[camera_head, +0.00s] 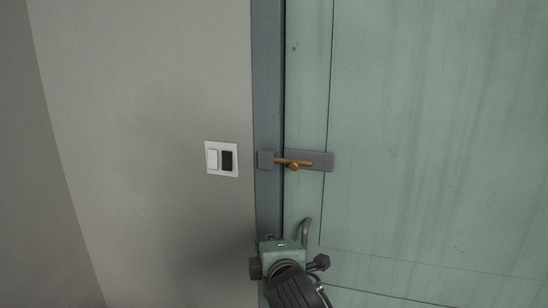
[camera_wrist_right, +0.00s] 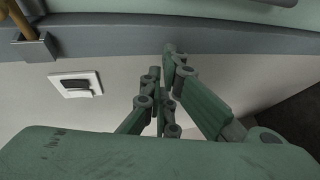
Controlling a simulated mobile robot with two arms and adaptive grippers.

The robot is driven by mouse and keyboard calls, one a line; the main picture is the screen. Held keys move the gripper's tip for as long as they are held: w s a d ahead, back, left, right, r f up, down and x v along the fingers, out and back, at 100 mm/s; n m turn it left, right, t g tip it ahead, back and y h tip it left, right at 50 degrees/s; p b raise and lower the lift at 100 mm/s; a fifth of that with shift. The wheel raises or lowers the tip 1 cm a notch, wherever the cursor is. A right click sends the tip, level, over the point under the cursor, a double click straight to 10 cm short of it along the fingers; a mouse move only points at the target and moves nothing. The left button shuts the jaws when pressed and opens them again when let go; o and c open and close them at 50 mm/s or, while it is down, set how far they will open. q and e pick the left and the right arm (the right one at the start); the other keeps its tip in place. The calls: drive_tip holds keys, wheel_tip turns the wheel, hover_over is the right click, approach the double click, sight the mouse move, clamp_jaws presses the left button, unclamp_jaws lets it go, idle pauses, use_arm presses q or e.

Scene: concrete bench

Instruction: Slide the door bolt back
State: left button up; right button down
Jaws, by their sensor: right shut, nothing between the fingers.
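The door bolt (camera_head: 303,163) is a brass rod with a small round knob, lying level on a grey plate (camera_head: 322,160) on the green door (camera_head: 430,150). Its left end reaches the grey keeper block (camera_head: 266,159) on the door frame. In the right wrist view, part of the brass bolt (camera_wrist_right: 17,17) and the keeper (camera_wrist_right: 35,47) show at the top left corner. My right gripper (camera_head: 282,246) is below the bolt, apart from it, near the door edge. Its fingers (camera_wrist_right: 168,78) are shut and empty in the right wrist view. My left gripper is not in view.
A white switch plate (camera_head: 222,159) is on the wall left of the blue-grey frame (camera_head: 268,90). The space in front of the bolt is clear.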

sight(288, 164)
drive_tip(key=s+a+r+n+t+p, duration=0.1)
drive_tip(key=s+r, duration=0.1)
drive_tip(key=r, duration=0.6)
drive_tip(key=s+r+n+t, duration=0.1)
drive_tip(key=s+r, duration=0.1)
drive_tip(key=r, duration=0.6)
drive_tip(key=w+a+p, duration=0.2)
drive_tip(key=w+p, duration=0.2)
drive_tip(key=w, duration=0.6)
drive_tip(key=shift+y, duration=0.4)
drive_tip(key=d+p, duration=0.1)
drive_tip(key=d, duration=0.1)
drive_tip(key=s+d+p, duration=0.1)
drive_tip(key=d, duration=0.1)
drive_tip(key=shift+s+r, duration=0.1)
drive_tip(key=shift+s, duration=0.05)
drive_tip(key=shift+a, duration=0.2)
